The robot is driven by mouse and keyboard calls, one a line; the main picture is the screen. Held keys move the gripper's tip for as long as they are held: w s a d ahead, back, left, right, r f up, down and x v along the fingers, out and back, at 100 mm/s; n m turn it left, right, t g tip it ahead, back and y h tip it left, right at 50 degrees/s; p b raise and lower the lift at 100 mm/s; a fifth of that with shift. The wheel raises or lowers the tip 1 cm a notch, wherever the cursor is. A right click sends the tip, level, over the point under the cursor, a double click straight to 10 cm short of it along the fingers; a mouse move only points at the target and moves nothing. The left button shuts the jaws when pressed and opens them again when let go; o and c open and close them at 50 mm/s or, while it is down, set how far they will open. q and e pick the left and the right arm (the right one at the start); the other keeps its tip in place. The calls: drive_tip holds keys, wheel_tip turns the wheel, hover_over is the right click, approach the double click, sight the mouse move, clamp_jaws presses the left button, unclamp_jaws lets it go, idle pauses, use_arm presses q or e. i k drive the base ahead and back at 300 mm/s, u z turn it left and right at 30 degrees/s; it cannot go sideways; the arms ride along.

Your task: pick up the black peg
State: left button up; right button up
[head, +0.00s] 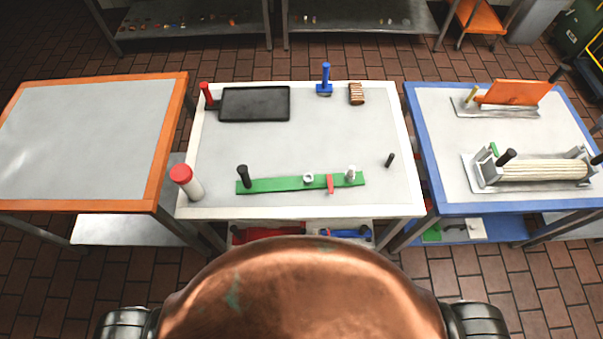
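A small black peg (391,160) stands, slightly tilted, on the right part of the white-edged middle table (300,209). A larger black upright handle (243,176) stands at the left end of a green bar (275,185) near the table's front edge. A pale nut-like ring (308,178), a red piece (330,184) and a whitish peg (351,173) are also on the bar. Neither of my grippers shows in the head view, so their state is hidden.
A black tray (255,104), a blue-handled tool (325,82) and a brown ridged block (356,94) sit at the back. The orange-edged left table (90,205) is bare. The blue-edged right table (425,160) carries fixtures.

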sight(389, 160)
drive_tip(key=k, duration=0.4)
drive_tip(key=z, duration=1.6)
drive_tip(key=i, duration=0.75)
drive_tip(key=u, duration=0.7)
drive_tip(key=i, duration=0.45)
drive_tip(key=z, duration=0.15)
drive_tip(key=k, duration=1.3)
drive_tip(key=u, duration=0.1)
drive_tip(key=i, duration=0.6)
drive_tip(key=u, duration=0.65)
